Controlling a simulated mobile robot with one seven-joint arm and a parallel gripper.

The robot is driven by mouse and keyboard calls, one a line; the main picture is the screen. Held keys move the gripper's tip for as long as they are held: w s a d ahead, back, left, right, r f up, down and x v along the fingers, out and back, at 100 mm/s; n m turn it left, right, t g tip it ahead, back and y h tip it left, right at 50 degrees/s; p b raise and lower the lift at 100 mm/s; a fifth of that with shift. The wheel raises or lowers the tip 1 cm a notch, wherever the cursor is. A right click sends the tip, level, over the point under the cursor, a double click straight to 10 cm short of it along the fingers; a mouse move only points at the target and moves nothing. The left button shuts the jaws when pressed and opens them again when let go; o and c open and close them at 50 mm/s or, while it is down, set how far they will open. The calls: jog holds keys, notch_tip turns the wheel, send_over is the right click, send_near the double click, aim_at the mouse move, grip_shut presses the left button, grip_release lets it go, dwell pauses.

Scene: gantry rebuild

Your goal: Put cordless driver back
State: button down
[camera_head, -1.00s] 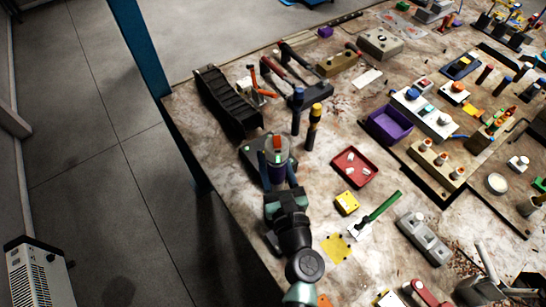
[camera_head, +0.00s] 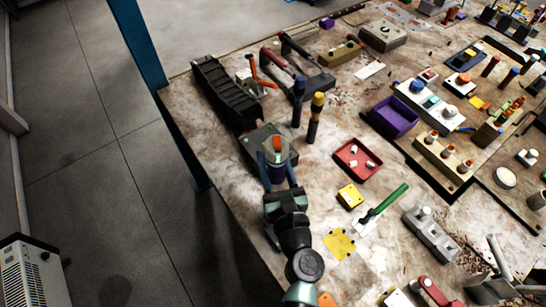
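My gripper (camera_head: 277,172) reaches in over the left front edge of the workbench. Its two blue fingers are on either side of a round grey and purple body with an orange block on top, which appears to be the cordless driver (camera_head: 277,156). The gripper looks shut on it. A dark grey-green box (camera_head: 255,136) lies just behind the driver and is partly hidden by it. I cannot tell whether the driver touches that box or is above it.
Two upright dark cylinders, one yellow-topped (camera_head: 315,118) and one blue-topped (camera_head: 298,100), stand close behind right. A black ribbed rack (camera_head: 225,92) lies at the left edge. A red tray (camera_head: 357,160) and a yellow block (camera_head: 350,196) lie to the right.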

jog(key=shift+f+b, duration=3.35)
jog(key=shift+f, duration=0.15)
jog(key=shift+f+b, duration=0.9)
jog(key=shift+f, duration=0.05)
jog(key=shift+c, duration=1.6)
grip_release()
jog(key=shift+f, duration=0.2)
jog(key=shift+b+v, duration=1.1)
jog(key=shift+v, duration=5.4)
jog(key=shift+r, duration=0.1)
